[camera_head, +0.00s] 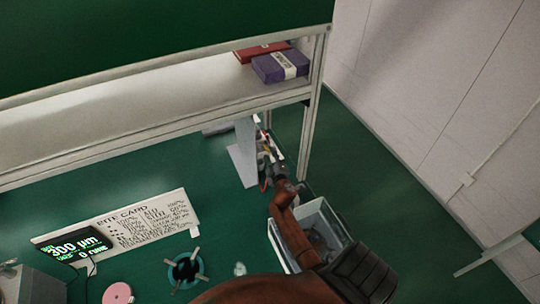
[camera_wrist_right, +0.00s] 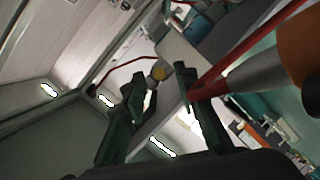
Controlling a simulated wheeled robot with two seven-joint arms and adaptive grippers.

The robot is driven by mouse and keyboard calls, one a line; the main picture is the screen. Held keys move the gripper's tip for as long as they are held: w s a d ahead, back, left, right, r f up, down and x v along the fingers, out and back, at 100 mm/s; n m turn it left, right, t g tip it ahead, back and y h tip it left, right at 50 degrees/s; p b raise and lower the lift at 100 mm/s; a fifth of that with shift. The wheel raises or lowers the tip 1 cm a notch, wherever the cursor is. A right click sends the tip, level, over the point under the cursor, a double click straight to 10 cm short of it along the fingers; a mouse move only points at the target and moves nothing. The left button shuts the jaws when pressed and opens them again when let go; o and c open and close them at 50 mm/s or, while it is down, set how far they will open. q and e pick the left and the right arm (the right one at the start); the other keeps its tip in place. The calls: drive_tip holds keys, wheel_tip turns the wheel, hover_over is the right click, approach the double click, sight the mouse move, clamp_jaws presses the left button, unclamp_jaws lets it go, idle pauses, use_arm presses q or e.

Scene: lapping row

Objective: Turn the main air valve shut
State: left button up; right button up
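My right gripper (camera_head: 268,168) reaches past the bench's right end towards a small fitting on a grey upright plate (camera_head: 242,150). In the right wrist view its two dark fingers (camera_wrist_right: 157,80) stand apart with a gap between them. A red bar (camera_wrist_right: 250,60) with a grey sleeve lies beside the right-hand finger. The valve's handle position is unclear in the head view. My left gripper is out of view.
A shelf (camera_head: 120,110) overhangs the bench, with a red box (camera_head: 258,50) and a purple box (camera_head: 282,66) on it. A pale bin (camera_head: 276,243) lies under my right forearm.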

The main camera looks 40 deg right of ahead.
drive_tip(key=shift+w+d+f, duration=0.1)
drive_tip(key=shift+w+d, duration=0.1)
drive_tip(key=shift+w, duration=0.2)
clamp_jaws()
